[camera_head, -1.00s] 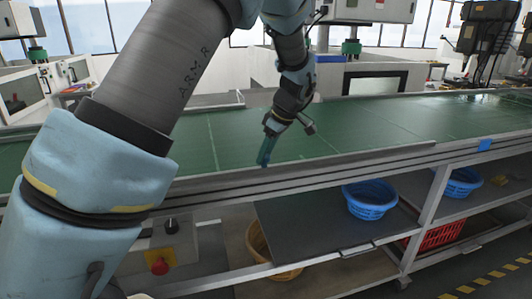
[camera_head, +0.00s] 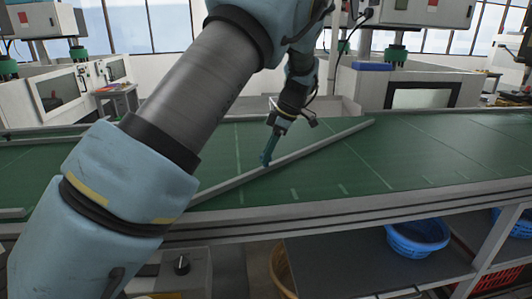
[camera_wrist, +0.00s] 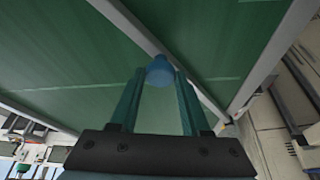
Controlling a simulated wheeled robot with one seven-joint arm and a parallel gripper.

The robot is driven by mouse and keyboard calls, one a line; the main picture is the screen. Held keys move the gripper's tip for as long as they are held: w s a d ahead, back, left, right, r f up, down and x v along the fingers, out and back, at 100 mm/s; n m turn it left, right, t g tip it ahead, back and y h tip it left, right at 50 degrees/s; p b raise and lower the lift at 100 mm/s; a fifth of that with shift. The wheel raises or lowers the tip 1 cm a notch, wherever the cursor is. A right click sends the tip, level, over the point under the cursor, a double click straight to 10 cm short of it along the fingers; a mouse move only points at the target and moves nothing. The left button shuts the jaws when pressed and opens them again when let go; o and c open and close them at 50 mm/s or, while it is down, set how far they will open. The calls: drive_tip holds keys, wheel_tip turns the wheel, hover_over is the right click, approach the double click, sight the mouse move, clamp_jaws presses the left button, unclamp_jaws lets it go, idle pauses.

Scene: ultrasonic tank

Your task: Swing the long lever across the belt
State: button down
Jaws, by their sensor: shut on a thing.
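The long lever (camera_head: 322,145) is a thin grey bar. In the head view it lies slantwise over the green belt (camera_head: 440,150), its far end pointing to the back right. Its lower left part passes behind my arm, so that end is hidden. My gripper (camera_head: 266,160) is at the bar, over the belt. In the wrist view, my gripper (camera_wrist: 160,76) has its green fingers on either side of a blue round knob (camera_wrist: 160,70) and is shut on it. The lever (camera_wrist: 135,30) runs diagonally behind the knob there.
The belt's near metal rail (camera_head: 350,207) runs below the lever. A blue basket (camera_head: 418,237) stands on the shelf under the belt. White machines (camera_head: 405,85) stand beyond the far side. The belt right of the lever is clear.

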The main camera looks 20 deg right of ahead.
drive_tip(key=w, duration=0.1)
drive_tip(key=w+a+n, duration=0.1)
drive_tip(key=w, duration=0.1)
drive_tip(key=w+a+n, duration=0.1)
drive_tip(key=w, duration=0.1)
drive_tip(key=shift+w+a+g+p, duration=0.15)
drive_tip(key=shift+w+g+p, duration=0.1)
drive_tip(key=shift+g+p, duration=0.15)
drive_tip(key=shift+w+a+n, duration=0.4)
drive_tip(key=shift+w, duration=0.2)
drive_tip(key=shift+w+a+r, duration=0.1)
drive_tip(key=shift+c, duration=1.8)
unclamp_jaws()
drive_tip(key=shift+r, duration=0.1)
drive_tip(key=w+b+v, duration=0.1)
drive_tip(key=b+v, duration=0.1)
drive_tip(key=v, duration=0.8)
drive_tip(key=shift+s+d+r+b, duration=0.25)
drive_tip(key=shift+s+b, duration=0.1)
drive_tip(key=shift+s, duration=0.1)
